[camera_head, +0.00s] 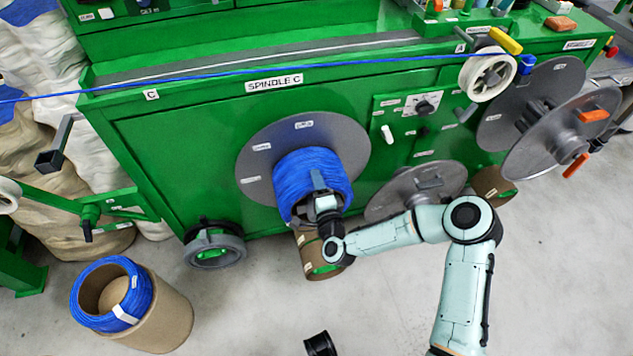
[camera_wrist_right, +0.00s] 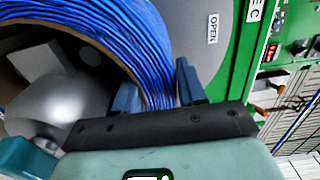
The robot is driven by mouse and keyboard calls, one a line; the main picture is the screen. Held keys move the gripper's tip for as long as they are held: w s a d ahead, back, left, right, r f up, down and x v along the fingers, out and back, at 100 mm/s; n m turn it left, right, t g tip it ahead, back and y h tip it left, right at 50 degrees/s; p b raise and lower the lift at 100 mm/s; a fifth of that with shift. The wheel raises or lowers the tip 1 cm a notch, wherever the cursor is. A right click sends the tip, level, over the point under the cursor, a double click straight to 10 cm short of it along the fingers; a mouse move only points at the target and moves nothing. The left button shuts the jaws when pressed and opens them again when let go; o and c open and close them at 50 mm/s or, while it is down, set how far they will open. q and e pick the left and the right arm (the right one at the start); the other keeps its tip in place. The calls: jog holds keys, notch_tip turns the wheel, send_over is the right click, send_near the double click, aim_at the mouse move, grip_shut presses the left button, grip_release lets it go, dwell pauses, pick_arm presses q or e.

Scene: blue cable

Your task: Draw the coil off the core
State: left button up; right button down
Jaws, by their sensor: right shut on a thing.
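The blue cable coil (camera_head: 296,172) sits in front of the grey flange disc (camera_head: 258,160) at the spindle C label, on the green machine. My right gripper (camera_head: 320,190) is at its front, lower right side. In the right wrist view, the fingers of this gripper (camera_wrist_right: 158,90) lie on either side of the coil's wall (camera_wrist_right: 135,45), shut on it. A grey rounded metal core (camera_wrist_right: 85,95) shows inside the coil, with a thin brown edge between. Most of the core is hidden in the head view. My left gripper is not recognisable in either view.
A second blue coil (camera_head: 145,290) lies on a brown cardboard tub (camera_head: 175,318) at lower left. A blue cable (camera_head: 370,61) runs across above the coil. Grey discs (camera_head: 560,135) stand at right. A small black object (camera_head: 320,344) shows at the bottom edge.

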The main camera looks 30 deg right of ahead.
pick_arm(q)
jog(key=shift+r, duration=0.35)
pick_arm(e)
jog(key=shift+s+a+r, duration=0.2)
jog(key=shift+s, duration=0.55)
dwell(0.6)
